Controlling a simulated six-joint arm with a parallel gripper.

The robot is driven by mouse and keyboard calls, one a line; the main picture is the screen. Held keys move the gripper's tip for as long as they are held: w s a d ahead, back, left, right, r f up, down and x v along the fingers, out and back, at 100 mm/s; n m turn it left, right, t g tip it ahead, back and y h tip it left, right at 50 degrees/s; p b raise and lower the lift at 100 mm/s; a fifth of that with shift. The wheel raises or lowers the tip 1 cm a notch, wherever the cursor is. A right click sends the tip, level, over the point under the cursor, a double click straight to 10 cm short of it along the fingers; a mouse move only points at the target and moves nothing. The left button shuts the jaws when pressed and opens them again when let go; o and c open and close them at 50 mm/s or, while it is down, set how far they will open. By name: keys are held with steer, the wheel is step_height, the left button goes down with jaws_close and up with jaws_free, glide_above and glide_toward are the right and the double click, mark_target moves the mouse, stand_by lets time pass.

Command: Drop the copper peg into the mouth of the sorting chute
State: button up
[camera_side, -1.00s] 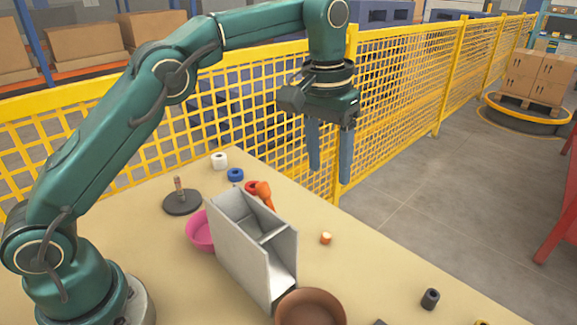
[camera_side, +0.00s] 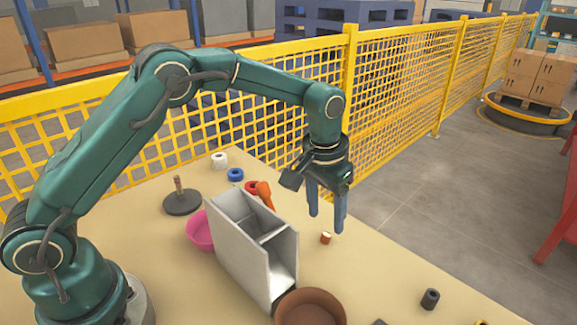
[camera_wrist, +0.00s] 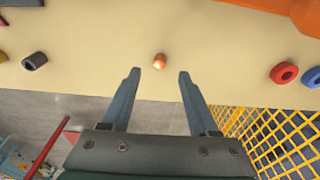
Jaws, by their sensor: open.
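The copper peg (camera_side: 326,238) is a small upright cylinder on the table, right of the chute. In the wrist view the peg (camera_wrist: 159,61) shows ahead of and between my fingertips. My gripper (camera_side: 326,224) is open and empty, pointing down close above the peg; its two fingers also show in the wrist view (camera_wrist: 159,75). The sorting chute (camera_side: 240,255) is a grey open-topped box, with a divider between its compartments, standing left of the peg. The peg's far side is hidden.
A brown bowl (camera_side: 311,293) stands in front of the chute and a pink bowl (camera_side: 199,231) behind its left side. An orange object (camera_side: 264,192) lies behind it. A dark cylinder (camera_side: 430,299) is at the right. A yellow fence (camera_side: 400,90) runs beyond the table.

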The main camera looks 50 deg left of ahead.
mark_target(326, 234)
steer(key=shift+w+f, duration=0.15)
steer(key=shift+f, duration=1.05)
steer(key=shift+w+f, duration=0.1)
steer(key=shift+f, duration=1.1)
jaws_close()
